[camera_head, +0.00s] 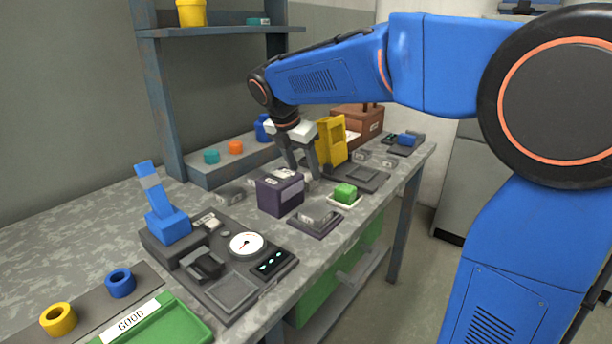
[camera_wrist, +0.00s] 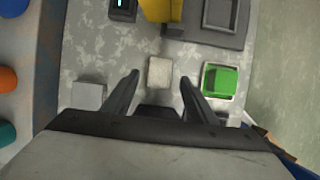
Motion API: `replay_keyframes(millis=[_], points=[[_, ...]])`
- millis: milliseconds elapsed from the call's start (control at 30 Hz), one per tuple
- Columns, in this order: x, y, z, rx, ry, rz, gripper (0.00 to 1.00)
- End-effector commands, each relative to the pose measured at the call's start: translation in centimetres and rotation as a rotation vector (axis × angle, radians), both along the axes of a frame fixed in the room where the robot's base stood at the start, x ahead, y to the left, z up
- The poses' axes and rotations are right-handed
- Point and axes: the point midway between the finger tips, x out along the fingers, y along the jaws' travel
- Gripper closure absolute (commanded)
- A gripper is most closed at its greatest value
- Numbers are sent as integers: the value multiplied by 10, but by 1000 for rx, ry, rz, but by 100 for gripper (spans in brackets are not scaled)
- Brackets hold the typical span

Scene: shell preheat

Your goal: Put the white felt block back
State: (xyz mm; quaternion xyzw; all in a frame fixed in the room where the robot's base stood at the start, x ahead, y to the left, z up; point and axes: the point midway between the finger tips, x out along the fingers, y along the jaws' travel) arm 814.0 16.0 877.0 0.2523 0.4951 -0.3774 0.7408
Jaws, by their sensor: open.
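A small whitish block (camera_wrist: 160,73), which looks like the white felt block, sits on the grey mottled bench top. In the wrist view it lies between and just beyond my open fingers, apart from both. In the head view a pale bit of it (camera_head: 308,178) shows beside the purple box, partly hidden by my gripper (camera_head: 303,173). My gripper (camera_wrist: 160,80) points down over the bench, open and empty. A green block (camera_head: 345,192) rests on a white square tray to the right; it also shows in the wrist view (camera_wrist: 219,80).
A dark purple box (camera_head: 280,192) stands close beside my gripper. A yellow machine (camera_head: 331,142) stands just behind. A dark plate with labelled pieces (camera_head: 315,221) lies in front. A gauge station (camera_head: 246,244) and a green tray (camera_head: 160,325) are nearer. A shelf step (camera_head: 232,166) runs along the back.

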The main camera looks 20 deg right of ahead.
Motion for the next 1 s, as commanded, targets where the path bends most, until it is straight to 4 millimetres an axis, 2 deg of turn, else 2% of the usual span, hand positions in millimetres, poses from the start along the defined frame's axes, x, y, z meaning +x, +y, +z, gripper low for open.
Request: replay_keyframes(millis=[200, 500, 767, 867, 1000], points=[[-9, 14, 40, 1, -3, 1, 48], [-17, 24, 71, 0, -1, 0, 48], [-22, 22, 74, 10, -8, -22, 48], [-37, 10, 71, 47, -36, -103, 48], [-75, -14, 59, 148, -108, -323, 48]])
